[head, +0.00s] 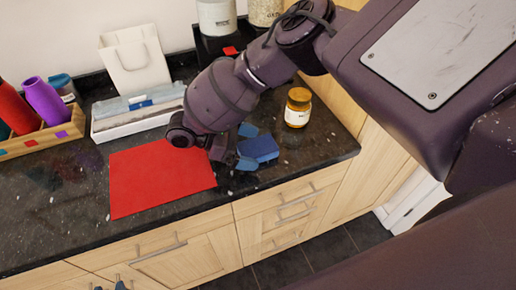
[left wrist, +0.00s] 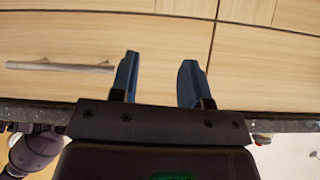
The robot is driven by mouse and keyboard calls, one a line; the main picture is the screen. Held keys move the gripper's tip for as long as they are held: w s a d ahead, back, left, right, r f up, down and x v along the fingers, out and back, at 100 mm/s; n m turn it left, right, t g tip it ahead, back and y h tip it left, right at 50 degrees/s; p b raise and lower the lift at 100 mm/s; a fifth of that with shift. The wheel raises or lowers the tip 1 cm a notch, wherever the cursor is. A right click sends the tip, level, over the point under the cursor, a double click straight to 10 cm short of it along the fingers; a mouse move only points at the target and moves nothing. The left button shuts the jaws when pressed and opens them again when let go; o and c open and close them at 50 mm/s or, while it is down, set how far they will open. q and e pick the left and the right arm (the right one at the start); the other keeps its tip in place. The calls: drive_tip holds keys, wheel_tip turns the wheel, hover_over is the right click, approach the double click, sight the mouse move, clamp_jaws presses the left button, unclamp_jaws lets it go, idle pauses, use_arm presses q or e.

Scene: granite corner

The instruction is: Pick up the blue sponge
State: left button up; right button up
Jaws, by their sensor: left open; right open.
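The blue sponge (head: 264,148) lies on the dark granite counter, just right of the red mat. My right gripper (head: 248,147) is low over the counter at the sponge's left end. Its blue fingertips are apart, one on the far side and one on the near side of that end; I cannot tell whether they touch it. The arm hides part of the area to the left. My left gripper (left wrist: 158,80) is open and empty in front of the wooden cabinet fronts in the left wrist view. Only its fingertips show at the bottom of the head view (head: 109,286).
The red mat (head: 160,178) lies flat and bare on the counter. A jar with a yellow lid (head: 298,107) stands behind and right of the sponge. A wooden crate (head: 45,140) with bottles is at far left, near a white tray (head: 125,124). The counter's front edge is close to the sponge.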

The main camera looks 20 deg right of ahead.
drive_tip(key=shift+s+d+f, duration=0.15)
drive_tip(key=shift+d, duration=0.1)
drive_tip(key=c, duration=1)
